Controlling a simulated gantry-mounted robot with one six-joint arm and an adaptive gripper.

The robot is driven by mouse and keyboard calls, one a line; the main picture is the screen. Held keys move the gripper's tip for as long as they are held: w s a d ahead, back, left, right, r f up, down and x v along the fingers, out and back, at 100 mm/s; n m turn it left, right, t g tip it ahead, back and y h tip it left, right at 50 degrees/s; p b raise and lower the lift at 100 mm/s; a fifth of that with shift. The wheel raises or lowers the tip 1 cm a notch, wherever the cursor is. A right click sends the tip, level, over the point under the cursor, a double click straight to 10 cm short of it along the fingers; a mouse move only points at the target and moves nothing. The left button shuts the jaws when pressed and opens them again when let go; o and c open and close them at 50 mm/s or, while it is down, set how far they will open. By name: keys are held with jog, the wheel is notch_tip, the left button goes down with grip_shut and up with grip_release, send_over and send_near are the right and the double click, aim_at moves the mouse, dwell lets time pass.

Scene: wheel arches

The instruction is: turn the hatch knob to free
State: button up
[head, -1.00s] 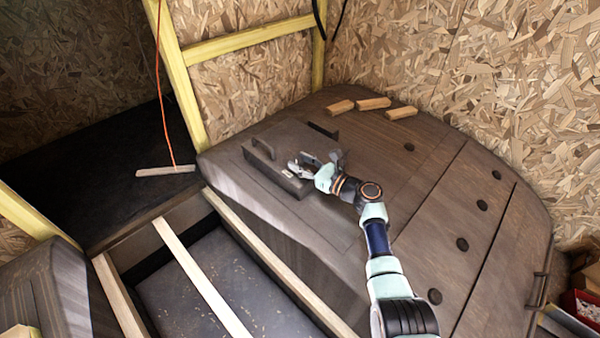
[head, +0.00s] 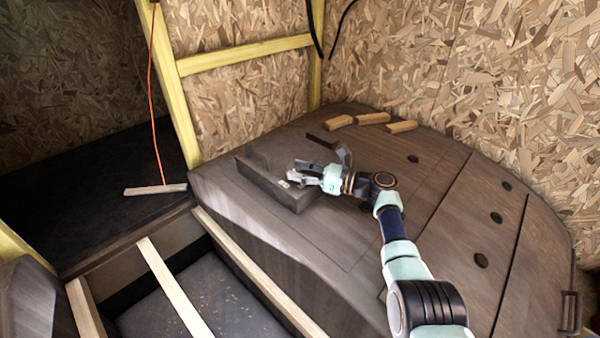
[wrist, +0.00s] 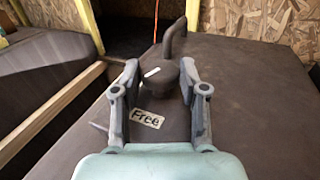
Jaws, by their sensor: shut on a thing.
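The hatch (head: 268,185) is a dark raised panel on top of the grey-brown wheel arch. Its knob (wrist: 159,85) is a dark round piece with a pale mark, standing between my gripper's fingers in the wrist view. My gripper (head: 303,170) is shut on the knob. It also shows in the wrist view (wrist: 158,75), with one finger on each side of the knob. A white label reading "Free" (wrist: 146,119) lies on the hatch just in front of the knob. The pale mark points to the left and slightly down. In the head view my gripper mostly hides the knob.
A dark handle (wrist: 174,38) stands on the hatch beyond the knob. Several wood offcuts (head: 373,118) lie at the back of the arch. An orange cord (head: 153,100) hangs at left. An open framed bay (head: 205,300) lies in front.

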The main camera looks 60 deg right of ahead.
jog(key=shift+f, duration=0.15)
jog(key=o, duration=1.1)
jog(key=s, duration=0.8)
jog(key=s+d, duration=0.1)
jog(key=s, duration=0.3)
